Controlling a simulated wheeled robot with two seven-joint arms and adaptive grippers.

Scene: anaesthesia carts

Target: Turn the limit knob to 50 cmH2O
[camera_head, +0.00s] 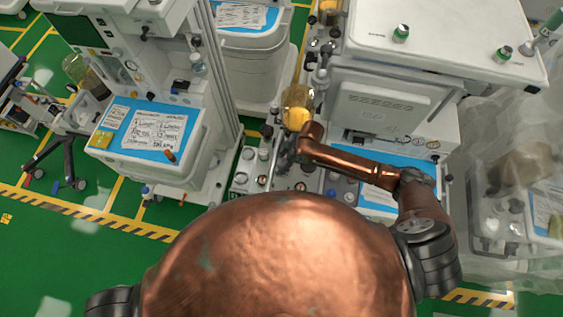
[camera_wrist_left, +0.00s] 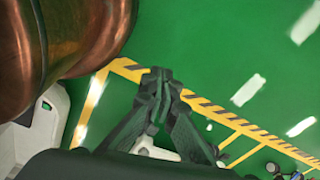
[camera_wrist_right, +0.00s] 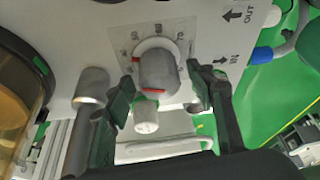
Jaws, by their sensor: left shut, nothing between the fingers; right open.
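The limit knob (camera_wrist_right: 158,72) is a grey round knob with a white collar on a pale dial plate with small markings. My right gripper (camera_wrist_right: 160,82) is open, with one finger on each side of the knob. I cannot tell whether either finger touches it. In the head view my right gripper (camera_head: 285,150) is at the middle cart, and the knob cannot be made out there. My left gripper (camera_wrist_left: 158,78) is shut and empty above the green floor, away from the carts.
In the right wrist view a grey metal post (camera_wrist_right: 91,88) stands close left of the fingers, and a white cylinder (camera_wrist_right: 146,114) lies just below the knob. An amber canister (camera_wrist_right: 22,85) is at the far left. A blue hose fitting (camera_wrist_right: 262,55) is at the right.

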